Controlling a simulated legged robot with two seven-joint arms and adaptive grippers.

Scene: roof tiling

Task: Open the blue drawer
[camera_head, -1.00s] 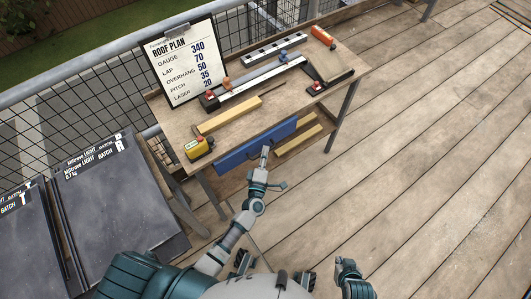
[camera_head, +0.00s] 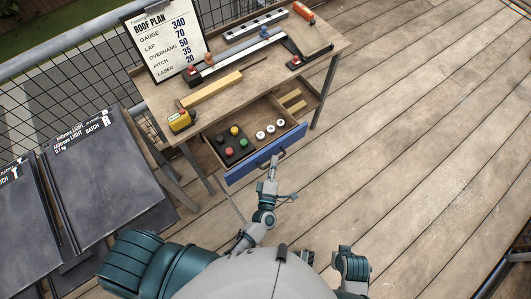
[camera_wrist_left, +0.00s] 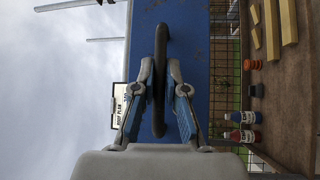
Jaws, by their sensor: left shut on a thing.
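The blue drawer (camera_head: 240,166) stands pulled out from under the workbench (camera_head: 218,112). Its front carries a dark handle (camera_head: 283,154). My left gripper (camera_head: 273,160) is shut on this handle. In the left wrist view its fingers (camera_wrist_left: 160,93) close on both sides of the dark handle (camera_wrist_left: 160,45), against the blue drawer front (camera_wrist_left: 193,38). Inside the drawer, a black block (camera_head: 236,144) holds several coloured round pieces, with white-topped round pieces (camera_head: 270,129) beside it. My right gripper does not show.
On the bench lie a wooden strip (camera_head: 211,90), a yellow box (camera_head: 180,120), a long metal tool (camera_head: 238,54) and an orange cylinder (camera_head: 304,12). A roof plan board (camera_head: 163,44) stands behind. Dark panels (camera_head: 105,180) lean at the left. Open planks (camera_head: 420,150) lie to the right.

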